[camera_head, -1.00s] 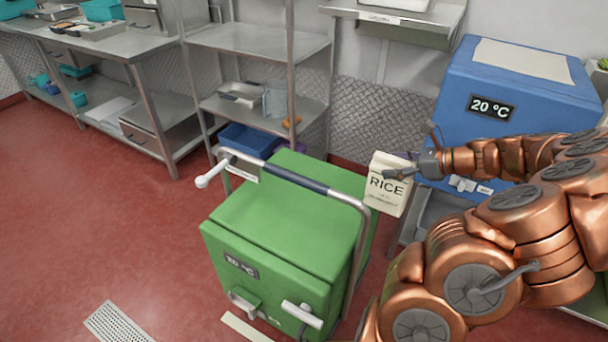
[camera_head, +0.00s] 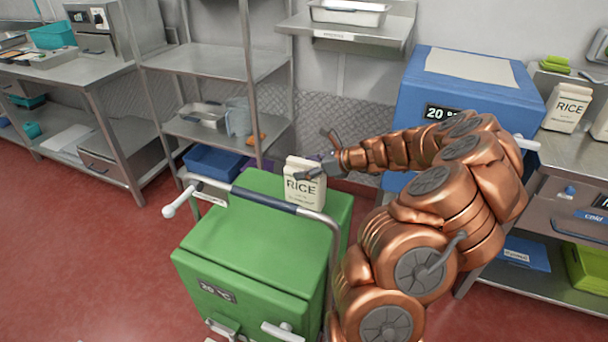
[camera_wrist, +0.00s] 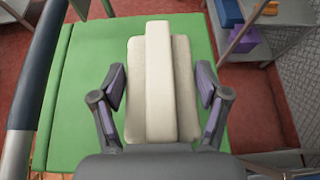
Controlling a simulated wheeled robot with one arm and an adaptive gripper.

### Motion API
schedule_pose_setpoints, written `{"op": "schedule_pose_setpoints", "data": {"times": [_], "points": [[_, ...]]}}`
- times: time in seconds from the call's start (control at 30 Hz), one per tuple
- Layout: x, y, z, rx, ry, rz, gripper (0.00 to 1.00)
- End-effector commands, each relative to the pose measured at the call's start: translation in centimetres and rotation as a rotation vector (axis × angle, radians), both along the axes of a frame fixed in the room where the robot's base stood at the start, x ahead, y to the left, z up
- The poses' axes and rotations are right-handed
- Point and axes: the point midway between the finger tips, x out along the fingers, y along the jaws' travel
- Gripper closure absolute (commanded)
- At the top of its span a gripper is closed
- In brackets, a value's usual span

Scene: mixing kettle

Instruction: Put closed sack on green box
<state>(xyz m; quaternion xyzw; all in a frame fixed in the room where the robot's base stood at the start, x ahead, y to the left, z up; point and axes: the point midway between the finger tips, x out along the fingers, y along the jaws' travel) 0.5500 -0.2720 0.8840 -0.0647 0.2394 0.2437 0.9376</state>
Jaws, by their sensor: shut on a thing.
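The green box (camera_wrist: 88,85) lies beneath the sack in that view. I cannot tell whether the sack's bottom touches the box's top. The box's top is otherwise bare.
A metal handle bar (camera_head: 262,196) runs across the green box's top. A blue box (camera_head: 470,92) marked 20 °C stands behind my arm. Another rice sack (camera_head: 567,107) stands on the right counter. A steel shelf (camera_head: 205,62) stands behind at the left.

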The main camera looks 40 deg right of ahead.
Motion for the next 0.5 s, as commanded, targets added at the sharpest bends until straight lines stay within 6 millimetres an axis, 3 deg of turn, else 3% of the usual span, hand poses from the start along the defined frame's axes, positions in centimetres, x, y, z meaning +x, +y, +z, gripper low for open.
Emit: {"op": "schedule_pose_setpoints", "data": {"times": [0.27,0.5], "points": [[0.9,0.5,-0.3,0.002,0.000,-0.002,0.95],[0.9,0.4,-2.6,0.002,0.000,-0.005,0.95]]}}
